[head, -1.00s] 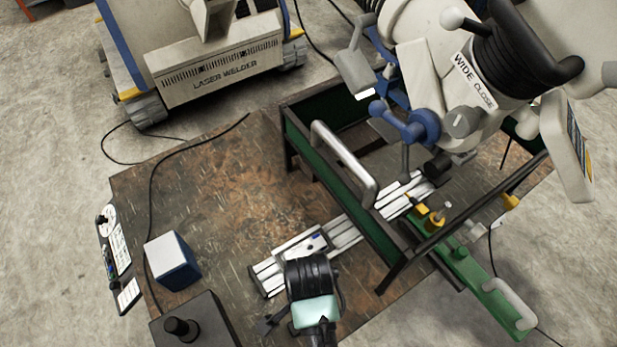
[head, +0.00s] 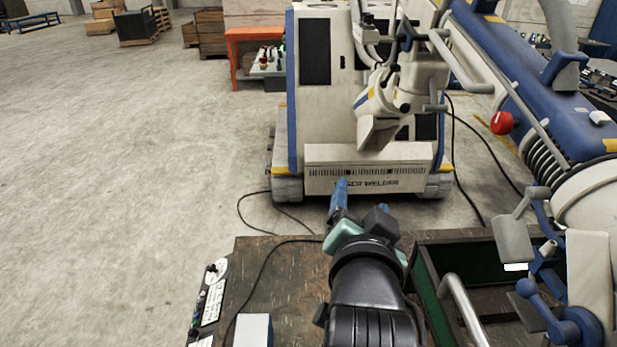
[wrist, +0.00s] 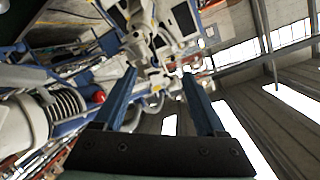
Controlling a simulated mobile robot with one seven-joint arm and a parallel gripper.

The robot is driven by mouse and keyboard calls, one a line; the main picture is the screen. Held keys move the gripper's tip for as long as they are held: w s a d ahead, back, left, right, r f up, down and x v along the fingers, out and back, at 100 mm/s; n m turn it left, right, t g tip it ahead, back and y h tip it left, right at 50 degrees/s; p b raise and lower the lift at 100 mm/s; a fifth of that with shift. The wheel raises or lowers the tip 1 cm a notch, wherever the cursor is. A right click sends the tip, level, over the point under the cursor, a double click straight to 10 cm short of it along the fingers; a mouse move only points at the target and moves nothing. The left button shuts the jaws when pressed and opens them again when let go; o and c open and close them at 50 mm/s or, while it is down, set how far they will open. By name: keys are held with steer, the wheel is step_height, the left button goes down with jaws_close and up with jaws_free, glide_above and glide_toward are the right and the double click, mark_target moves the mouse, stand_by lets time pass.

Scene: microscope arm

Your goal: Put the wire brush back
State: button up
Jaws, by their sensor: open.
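I cannot make out the wire brush in any current view. My gripper (head: 340,190) is in the middle of the head view, reaching forward above the far edge of the workbench (head: 290,270), in front of the laser welder. In the wrist view its two blue fingers stand apart (wrist: 160,75). The gap between them is empty, with only distant machinery behind it.
The laser welder (head: 372,182) stands on tracks beyond the bench. A green-sided frame with a metal handle (head: 462,305) and the microscope arm (head: 590,250) are at the right. A blue-and-white box (head: 252,330) sits front left. Open floor lies left.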

steer(key=s+a+r+n+t, duration=0.2)
steer(key=s+r+t, duration=0.2)
steer(key=r, duration=0.6)
steer(key=s+a+r+n+t+y, duration=0.1)
steer(key=s+a+r+n+t, duration=0.2)
steer(key=r, duration=0.8)
steer(key=s+a+r+n+t+y, duration=0.1)
steer(key=s+r+t, duration=0.4)
steer(key=r, duration=0.6)
steer(key=shift+s+a+r+n, duration=0.2)
steer(key=shift+s+a+n, duration=0.45)
steer(key=shift+a+n, duration=0.15)
